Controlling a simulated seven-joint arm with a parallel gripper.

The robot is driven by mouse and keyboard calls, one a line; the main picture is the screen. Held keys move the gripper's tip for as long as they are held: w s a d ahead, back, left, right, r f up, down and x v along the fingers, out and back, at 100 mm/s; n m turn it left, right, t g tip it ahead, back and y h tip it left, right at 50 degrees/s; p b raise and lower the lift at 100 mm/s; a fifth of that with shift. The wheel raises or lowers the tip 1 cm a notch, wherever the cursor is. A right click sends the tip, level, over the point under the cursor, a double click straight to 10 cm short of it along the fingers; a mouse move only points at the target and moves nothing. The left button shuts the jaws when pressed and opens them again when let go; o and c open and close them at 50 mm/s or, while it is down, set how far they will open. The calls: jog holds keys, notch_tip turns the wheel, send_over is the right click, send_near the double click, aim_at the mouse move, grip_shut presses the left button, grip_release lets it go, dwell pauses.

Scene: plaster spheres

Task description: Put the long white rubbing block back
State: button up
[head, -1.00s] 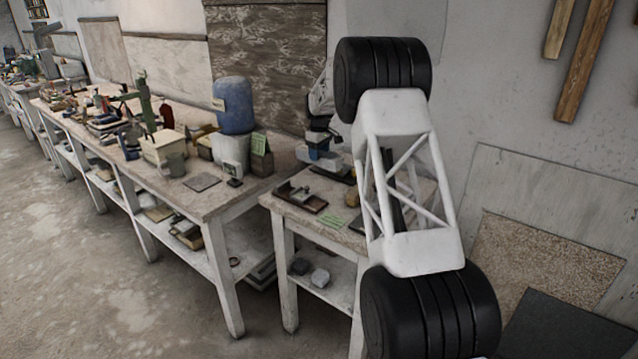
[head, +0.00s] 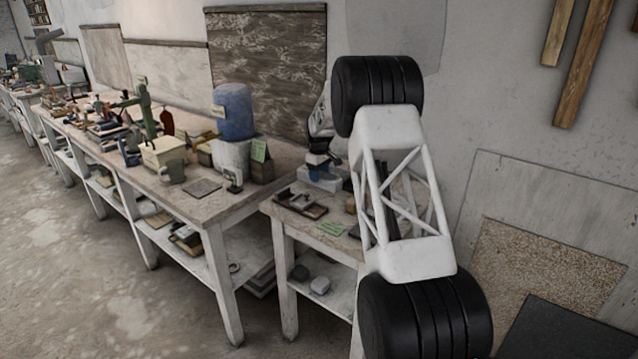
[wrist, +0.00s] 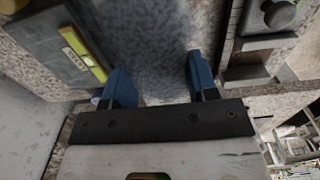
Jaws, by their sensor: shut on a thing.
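My gripper (head: 322,173) is low over the small side table (head: 283,212), at its back near the wall.
A dark board with a yellow level (wrist: 82,53) lies left of the fingers. A dark knobbed tool (wrist: 278,14) is on the right. The side table also holds a tray (head: 301,204) and a green card (head: 331,228). A long bench with a blue drum (head: 234,111) stands left.

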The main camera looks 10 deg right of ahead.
jog(key=shift+f, duration=1.75)
jog(key=shift+f, duration=0.1)
jog(key=o, duration=1.1)
jog(key=shift+f, duration=0.15)
jog(key=shift+c, duration=0.2)
notch_tip(320, 180, up, 12)
jog(key=shift+r, duration=0.15)
